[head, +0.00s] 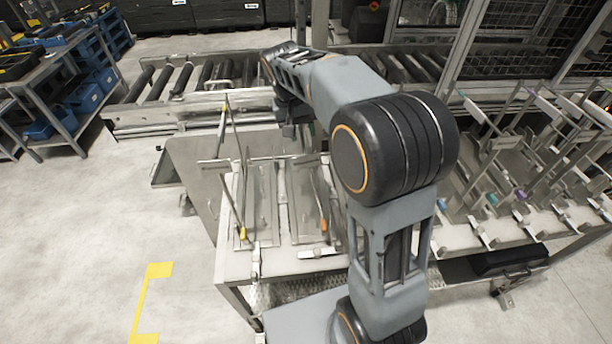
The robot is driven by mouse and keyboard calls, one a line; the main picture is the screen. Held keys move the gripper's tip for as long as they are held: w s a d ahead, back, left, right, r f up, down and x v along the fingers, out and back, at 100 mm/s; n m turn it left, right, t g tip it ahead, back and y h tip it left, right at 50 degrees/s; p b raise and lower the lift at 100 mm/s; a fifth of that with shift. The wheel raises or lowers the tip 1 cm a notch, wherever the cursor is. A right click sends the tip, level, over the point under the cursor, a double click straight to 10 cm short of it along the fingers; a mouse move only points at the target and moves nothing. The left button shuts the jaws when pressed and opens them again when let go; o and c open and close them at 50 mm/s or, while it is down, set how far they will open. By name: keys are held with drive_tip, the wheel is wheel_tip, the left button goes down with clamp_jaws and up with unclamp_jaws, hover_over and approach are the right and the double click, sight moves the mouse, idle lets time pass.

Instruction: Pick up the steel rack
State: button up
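A steel rack (268,203) with flat plates, thin upright rods and small yellow and orange tips sits on a light metal table at the picture's centre. My arm reaches over the table from the front. My gripper (291,131) is small and dark, at the far end of the arm, near the table's back edge and above the rack's far side in the picture. Its fingers are too small and dark to tell whether they are open or shut. Whether it touches the rack cannot be told. My arm hides part of the rack's right side.
More steel racks (530,185) with upright rods stand on a table at the right. A roller conveyor (190,82) runs across the back. A grey shelf cart (50,95) with blue bins stands at the left. The floor at front left is clear, with a yellow marking (150,290).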

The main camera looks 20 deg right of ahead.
drive_tip(key=shift+f, duration=0.25)
idle(0.4)
clamp_jaws()
idle(0.4)
drive_tip(key=shift+r, duration=0.1)
idle(0.9)
